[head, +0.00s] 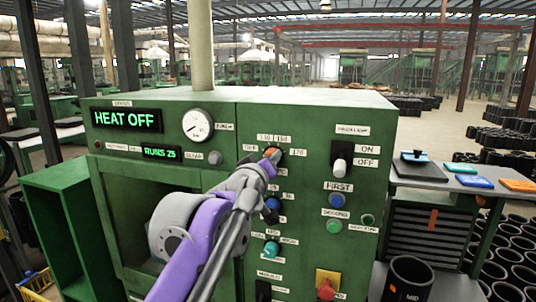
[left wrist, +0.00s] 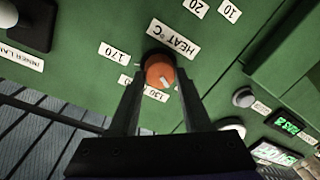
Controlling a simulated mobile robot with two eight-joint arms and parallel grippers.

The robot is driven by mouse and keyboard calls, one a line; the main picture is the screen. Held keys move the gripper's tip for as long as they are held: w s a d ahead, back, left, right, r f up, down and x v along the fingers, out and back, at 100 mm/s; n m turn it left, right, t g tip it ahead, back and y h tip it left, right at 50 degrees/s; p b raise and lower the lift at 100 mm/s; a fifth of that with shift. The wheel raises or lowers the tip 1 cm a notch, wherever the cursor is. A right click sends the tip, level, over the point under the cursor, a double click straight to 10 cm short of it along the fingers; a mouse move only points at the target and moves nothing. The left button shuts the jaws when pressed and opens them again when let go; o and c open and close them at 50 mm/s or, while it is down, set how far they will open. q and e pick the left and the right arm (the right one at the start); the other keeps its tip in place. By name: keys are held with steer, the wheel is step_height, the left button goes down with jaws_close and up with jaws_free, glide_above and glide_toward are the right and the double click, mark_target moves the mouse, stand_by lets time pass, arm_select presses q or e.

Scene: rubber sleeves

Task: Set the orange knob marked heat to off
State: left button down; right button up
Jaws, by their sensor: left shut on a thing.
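The orange knob (head: 271,153) is on the green machine's front panel, among small temperature labels. In the left wrist view the knob (left wrist: 159,70) sits beside a "HEAT °C" label (left wrist: 173,38) and a "170" label (left wrist: 113,51). A pale pointer mark on the knob is toward the lower right of that view, near a partly covered label. My left gripper (left wrist: 160,82) has its two fingers on either side of the knob, shut on it. In the head view the left gripper (head: 266,166) partly hides the knob and nearby labels. My right gripper is not in view.
A green display (head: 127,119) reads "HEAT OFF"; another (head: 161,153) appears to read "RUNS 25". A dial gauge (head: 197,125) is beside them. A black-and-white switch (head: 341,158) marked ON and OFF and a blue button (head: 336,200) are right of the knob.

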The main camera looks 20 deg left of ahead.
arm_select(q)
steer(key=shift+r+n+p, duration=0.1)
steer(key=shift+n+p, duration=0.2)
steer(key=shift+n, duration=0.2)
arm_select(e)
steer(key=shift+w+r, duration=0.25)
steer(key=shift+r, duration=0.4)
arm_select(q)
steer(key=shift+c, duration=1.8)
jaws_free()
steer(key=shift+s, duration=0.15)
steer(key=s+b, duration=0.2)
steer(key=s, duration=0.8)
steer(key=shift+s+r, duration=0.25)
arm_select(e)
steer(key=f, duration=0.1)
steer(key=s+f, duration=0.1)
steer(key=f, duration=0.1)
